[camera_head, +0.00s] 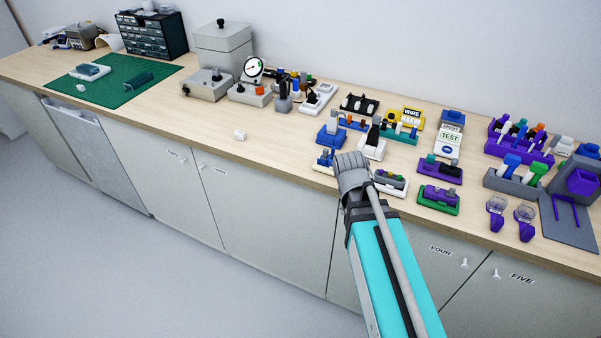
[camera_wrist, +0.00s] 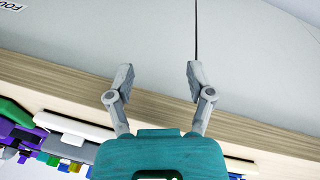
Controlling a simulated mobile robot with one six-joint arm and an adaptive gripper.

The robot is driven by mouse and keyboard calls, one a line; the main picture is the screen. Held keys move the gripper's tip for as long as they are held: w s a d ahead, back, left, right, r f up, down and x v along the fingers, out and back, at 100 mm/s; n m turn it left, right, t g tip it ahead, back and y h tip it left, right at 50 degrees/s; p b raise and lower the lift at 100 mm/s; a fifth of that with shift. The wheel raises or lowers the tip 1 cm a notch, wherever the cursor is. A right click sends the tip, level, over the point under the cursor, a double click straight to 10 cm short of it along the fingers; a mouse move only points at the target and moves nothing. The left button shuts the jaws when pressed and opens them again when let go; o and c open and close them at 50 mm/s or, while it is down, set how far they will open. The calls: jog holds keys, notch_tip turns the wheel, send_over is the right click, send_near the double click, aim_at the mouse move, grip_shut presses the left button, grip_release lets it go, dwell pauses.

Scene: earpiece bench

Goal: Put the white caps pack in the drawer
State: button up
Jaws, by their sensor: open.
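A small white block (camera_head: 240,135) lies alone near the bench's front edge, left of the middle in the head view. It may be the white caps pack, but its label is too small to read. My gripper (camera_wrist: 160,78) is open and empty in the wrist view, its two fingers apart over the bench's front edge and the cabinet fronts. In the head view my arm reaches up to the bench's front edge, right of the white block, and its fingers cannot be made out. No open drawer can be made out; the cabinet fronts (camera_head: 262,215) below the bench look shut.
Coloured holders and trays crowd the bench's right half, including a purple rack (camera_head: 520,140) and a green-purple tray (camera_head: 438,198). A green mat (camera_head: 120,95) and a small-parts cabinet (camera_head: 155,40) are at the left. The bench top (camera_head: 190,130) around the white block is clear.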

jog(key=s+d+n+y, duration=0.1)
jog(key=s+d+y, duration=0.1)
jog(key=d, duration=0.3)
jog(key=shift+s+f+g, duration=0.2)
jog(key=shift+s+g, duration=0.2)
jog(key=shift+s, duration=0.5)
jog(key=shift+c, duration=0.8)
